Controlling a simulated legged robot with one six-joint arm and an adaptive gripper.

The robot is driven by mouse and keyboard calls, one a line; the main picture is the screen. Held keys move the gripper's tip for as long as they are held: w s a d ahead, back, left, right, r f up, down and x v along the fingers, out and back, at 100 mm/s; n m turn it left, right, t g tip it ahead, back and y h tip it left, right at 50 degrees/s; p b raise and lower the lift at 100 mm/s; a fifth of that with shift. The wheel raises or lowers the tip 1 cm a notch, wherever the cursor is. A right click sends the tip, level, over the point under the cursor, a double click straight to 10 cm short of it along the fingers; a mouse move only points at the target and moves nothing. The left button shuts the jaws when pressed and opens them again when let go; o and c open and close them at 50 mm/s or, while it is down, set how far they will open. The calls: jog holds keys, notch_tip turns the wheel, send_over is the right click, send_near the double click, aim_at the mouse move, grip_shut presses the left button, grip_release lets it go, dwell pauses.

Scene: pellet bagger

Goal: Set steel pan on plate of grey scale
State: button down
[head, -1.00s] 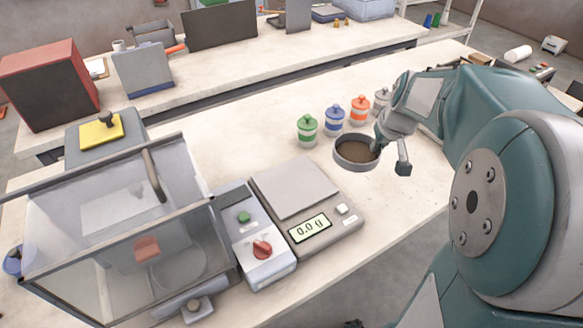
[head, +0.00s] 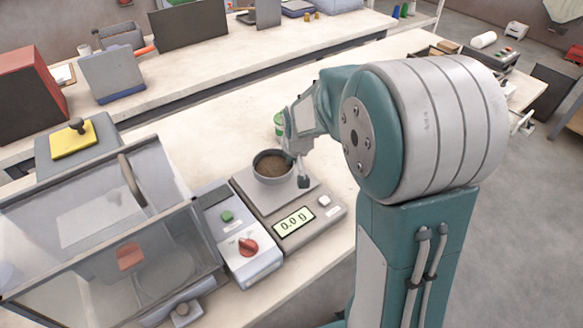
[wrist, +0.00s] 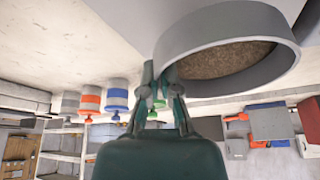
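The steel pan (head: 273,179), a round grey dish with brown pellets in it, is over the back part of the grey scale's plate (head: 301,195). The scale (head: 325,215) reads 0.0 g, and I cannot see a clear gap between pan and plate. My gripper (head: 297,168) is at the pan's right side. In the wrist view the fingers (wrist: 165,88) are closed at the near wall of the pan (wrist: 190,50), which looks about level. Their exact contact is partly hidden.
A control box with a green button and red knob (head: 238,240) stands just left of the scale. A clear-walled machine (head: 100,225) is further left. A green-lidded jar (head: 279,124) stands behind my gripper; orange (wrist: 90,100) and blue (wrist: 117,95) jars show in the wrist view.

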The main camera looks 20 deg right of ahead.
jog(key=shift+f, duration=1.6)
jog(key=c, duration=0.8)
grip_release()
jog(key=shift+f, duration=0.1)
jog(key=v, duration=1.2)
jog(key=s+a+r, duration=0.1)
jog(key=s+r, duration=0.2)
jog(key=s, duration=0.7)
jog(key=s+a+r+t, duration=0.1)
jog(key=s+a+r, duration=0.1)
jog(key=s, duration=0.8)
jog(key=shift+s+r+n, duration=0.4)
jog(key=shift+r, duration=0.5)
